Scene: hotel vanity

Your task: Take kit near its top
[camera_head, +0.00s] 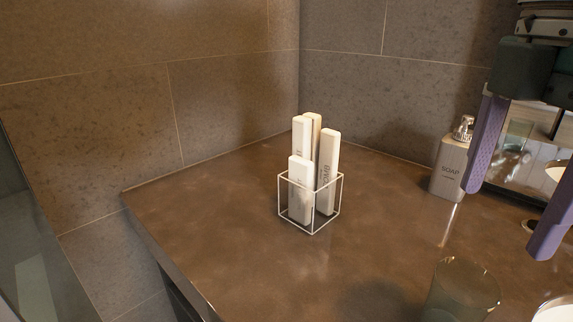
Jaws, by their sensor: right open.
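Several slim white boxes, the likely kits, stand upright in a small white wire-frame holder (311,233) on the brown counter. A tall box (327,165) with dark lettering stands at the right, two more tall boxes (302,140) stand at the back, and a shorter box (301,185) stands in front. Their tops rise above the holder's rim. My right gripper (505,218) hangs at the right edge of the picture, its two purple fingers apart with no kit between them. It is well to the right of the holder. My left gripper is out of view.
A grey soap dispenser (449,165) stands just left of my right gripper. A clear glass (462,290) stands at the front right. Tiled walls (235,110) close off the back and left. The counter (220,215) is clear around the holder.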

